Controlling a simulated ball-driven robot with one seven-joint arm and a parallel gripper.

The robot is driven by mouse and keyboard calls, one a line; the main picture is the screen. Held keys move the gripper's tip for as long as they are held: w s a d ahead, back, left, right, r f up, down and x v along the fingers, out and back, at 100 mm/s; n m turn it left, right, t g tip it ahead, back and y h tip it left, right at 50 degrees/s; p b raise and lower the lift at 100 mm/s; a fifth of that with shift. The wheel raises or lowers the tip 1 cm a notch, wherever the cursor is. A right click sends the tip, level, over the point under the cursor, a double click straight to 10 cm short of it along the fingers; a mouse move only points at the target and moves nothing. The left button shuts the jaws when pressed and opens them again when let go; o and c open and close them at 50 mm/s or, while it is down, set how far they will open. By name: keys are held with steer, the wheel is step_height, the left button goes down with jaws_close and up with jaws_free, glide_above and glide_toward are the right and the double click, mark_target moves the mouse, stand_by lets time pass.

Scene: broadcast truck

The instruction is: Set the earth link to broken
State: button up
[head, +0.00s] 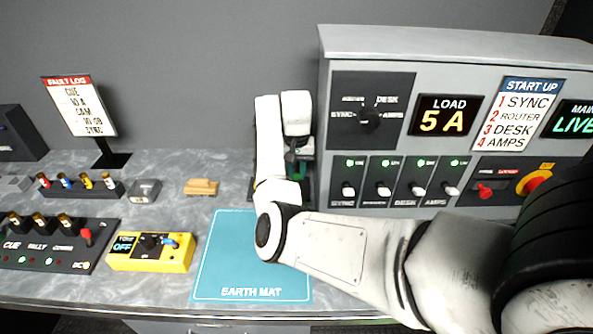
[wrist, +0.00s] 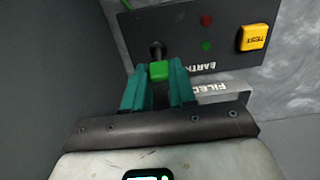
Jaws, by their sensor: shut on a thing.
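In the wrist view, the earth link shows as a green block (wrist: 159,71) at a dark post (wrist: 157,48) on the black earth panel (wrist: 185,50). My gripper (wrist: 158,82), with teal fingers, is shut on the green block, one finger on each side. The panel has a red lamp (wrist: 206,20), a green lamp (wrist: 207,45) and a yellow TEST button (wrist: 252,37); I cannot tell which lamp is lit. In the head view, my gripper (head: 298,158) is at the back of the bench, and my arm hides most of the panel.
The grey switch console (head: 324,60) stands close on the right. The blue earth mat (head: 225,255) lies in front. A yellow tester (head: 150,262), a tan block (head: 201,187) and a plug rack (head: 80,188) are to the left. A FILE-marked edge (wrist: 225,95) is near my fingers.

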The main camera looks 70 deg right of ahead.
mark_target(297, 182)
steer(key=shift+r, duration=0.1)
jaws_close()
steer(key=shift+s+a+h+p, duration=0.1)
steer(key=shift+a+h+p, duration=0.2)
steer(key=shift+h+p, duration=0.3)
steer(key=shift+s+a+t+h+p, duration=0.25)
steer(key=shift+a+t+h+p, duration=0.25)
steer(key=shift+h, duration=0.4)
steer(key=h+b, duration=0.1)
steer(key=a+t+h, duration=0.1)
steer(key=shift+s+f+h+b, duration=0.2)
steer(key=shift+f+h+b, duration=0.1)
steer(key=shift+b, duration=0.1)
steer(key=shift+s+a+t+h+b, duration=0.1)
steer(key=shift+a+t+h+b, duration=0.2)
steer(key=shift+t+h+b, duration=0.3)
steer(key=o, duration=0.9)
jaws_free()
